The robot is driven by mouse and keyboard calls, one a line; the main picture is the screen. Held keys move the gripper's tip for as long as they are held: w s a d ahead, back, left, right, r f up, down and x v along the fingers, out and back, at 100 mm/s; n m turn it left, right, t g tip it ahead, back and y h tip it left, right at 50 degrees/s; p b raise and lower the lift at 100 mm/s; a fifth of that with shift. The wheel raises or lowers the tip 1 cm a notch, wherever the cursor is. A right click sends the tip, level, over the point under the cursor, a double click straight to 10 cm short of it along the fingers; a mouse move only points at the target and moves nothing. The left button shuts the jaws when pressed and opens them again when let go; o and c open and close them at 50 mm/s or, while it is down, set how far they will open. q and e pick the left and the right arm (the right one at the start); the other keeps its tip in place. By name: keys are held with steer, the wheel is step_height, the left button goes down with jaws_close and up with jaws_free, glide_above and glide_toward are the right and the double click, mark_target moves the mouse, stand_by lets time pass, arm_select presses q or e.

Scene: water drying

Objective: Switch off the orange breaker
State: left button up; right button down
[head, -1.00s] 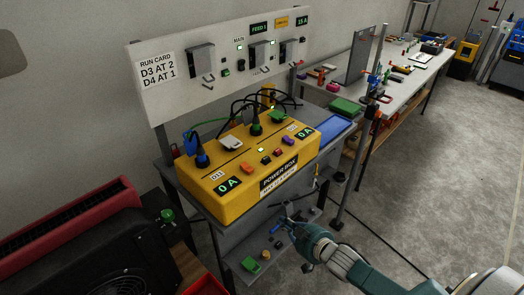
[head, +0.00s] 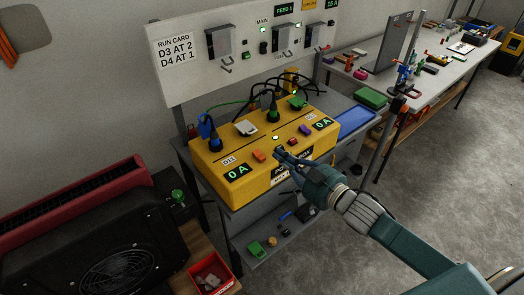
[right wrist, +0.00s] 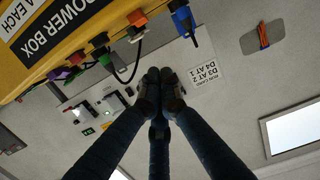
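The yellow power box (head: 215,172) stands on a grey bench with two green 0 A displays. The orange breaker (head: 259,155) sits on its top near the left display; an orange switch also shows at the top of the right wrist view (right wrist: 137,18). A purple switch (head: 305,129) is further right. My right gripper (head: 280,156) is over the box's front edge, just right of the orange breaker, and hides the middle switches. In the right wrist view its fingertips (right wrist: 161,78) are together with nothing between them. My left gripper is not in view.
Plugs with cables stand on the box behind the switches, a blue one (head: 214,140) at left. A white panel (head: 185,80) with covered switches and a run card rises behind. A red bin (head: 211,273) and a black fan unit (head: 110,255) are at lower left.

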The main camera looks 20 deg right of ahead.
steer(key=p, duration=0.2)
glide_above(262, 158)
steer(key=s, duration=0.1)
steer(key=shift+d+f, duration=0.15)
steer(key=shift+f, duration=0.15)
steer(key=f, duration=0.1)
steer(key=w+f, duration=0.1)
steer(key=shift+a+f, duration=0.2)
steer(key=shift+f, duration=1)
